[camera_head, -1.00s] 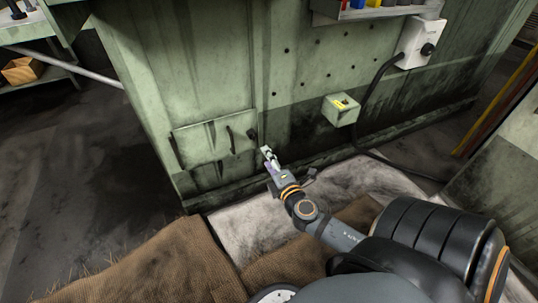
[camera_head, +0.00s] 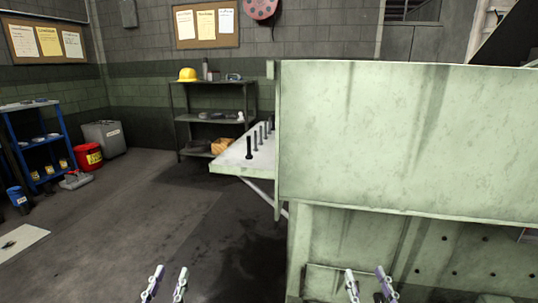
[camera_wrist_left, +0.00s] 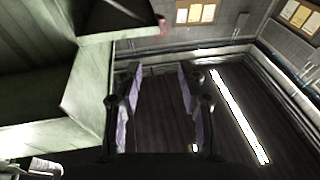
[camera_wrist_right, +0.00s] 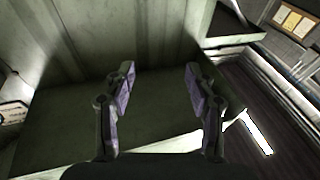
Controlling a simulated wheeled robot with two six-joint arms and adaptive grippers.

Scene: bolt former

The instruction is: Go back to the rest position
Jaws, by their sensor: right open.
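My left gripper (camera_head: 165,283) is at the bottom edge of the head view, over the dark floor. Its two fingers are apart with nothing between them; they also show apart in the left wrist view (camera_wrist_left: 158,95). My right gripper (camera_head: 368,285) is at the bottom of the head view, in front of the pale green machine (camera_head: 400,140). Its fingers are apart and empty, as the right wrist view (camera_wrist_right: 160,90) also shows. Both grippers point up and are side by side. The arms behind them are out of the head view.
The machine's large panel fills the right half. A side table (camera_head: 245,172) with several upright dark bolts juts from its left. A shelf (camera_head: 215,118) with a yellow helmet (camera_head: 187,74), a red bucket (camera_head: 89,157) and a blue rack (camera_head: 42,145) stand further back. The floor at left is mostly clear.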

